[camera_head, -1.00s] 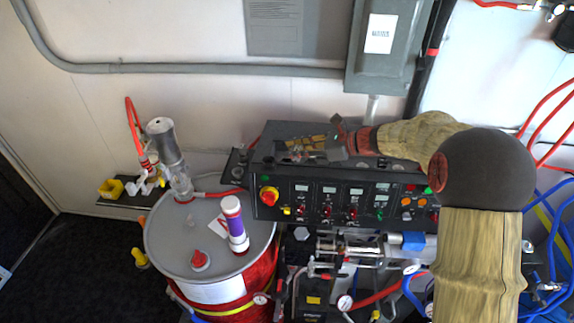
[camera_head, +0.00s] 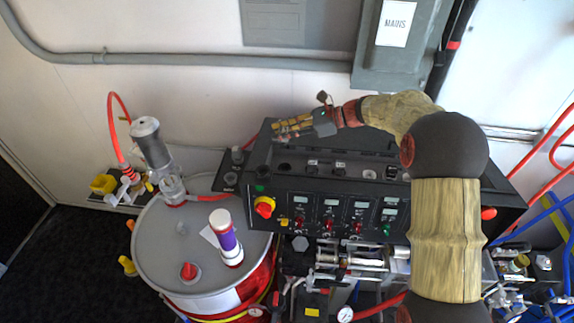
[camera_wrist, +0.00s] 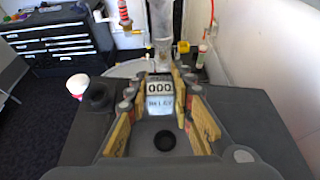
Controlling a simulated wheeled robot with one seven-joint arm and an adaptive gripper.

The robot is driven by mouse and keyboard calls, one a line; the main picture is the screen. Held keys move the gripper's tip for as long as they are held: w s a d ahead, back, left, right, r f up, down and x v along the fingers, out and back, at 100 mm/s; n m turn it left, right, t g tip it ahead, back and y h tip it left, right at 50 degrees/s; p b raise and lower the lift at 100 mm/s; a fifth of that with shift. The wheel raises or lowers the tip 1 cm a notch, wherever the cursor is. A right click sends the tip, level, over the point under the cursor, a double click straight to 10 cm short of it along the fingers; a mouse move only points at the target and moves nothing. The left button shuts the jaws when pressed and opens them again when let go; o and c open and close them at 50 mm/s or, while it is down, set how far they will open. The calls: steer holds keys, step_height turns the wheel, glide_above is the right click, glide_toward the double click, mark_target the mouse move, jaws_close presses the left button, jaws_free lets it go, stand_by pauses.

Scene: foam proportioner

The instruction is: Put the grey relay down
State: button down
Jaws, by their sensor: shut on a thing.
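My gripper (camera_head: 285,130) is above the back left part of the black control console's top (camera_head: 385,150), its fingers pointing left. In the wrist view, its yellow-sided fingers (camera_wrist: 160,92) are closed on the grey relay (camera_wrist: 160,102), a small block with a white "000" face and lettering below it. The relay is held between the fingertips. In the head view the relay is too small to make out clearly among the fingers. I cannot tell whether it touches the console top.
Several small fittings (camera_head: 312,164) line the console top in front of my gripper. A grey drum (camera_head: 160,250) with a white-and-purple tube (camera_head: 226,240) and an upright metal pump (camera_head: 150,143) stands left. A grey electrical box (camera_head: 400,45) hangs on the wall behind.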

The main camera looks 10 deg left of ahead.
step_height(320, 180, down, 2)
steer(key=shift+f+b, duration=0.2)
steer(key=shift+b, duration=0.15)
steer(key=f, duration=0.4)
steer(key=f+p, duration=0.1)
steer(key=f, duration=0.1)
steer(key=shift+w+f, duration=0.25)
steer(key=shift+f, duration=0.05)
step_height(320, 180, down, 3)
steer(key=shift+s+r+p, duration=0.1)
steer(key=shift+p, duration=0.2)
steer(key=shift+f, duration=0.45)
steer(key=shift+f, duration=0.1)
steer(key=c, duration=1.6)
jaws_free()
steer(key=shift+o, duration=0.2)
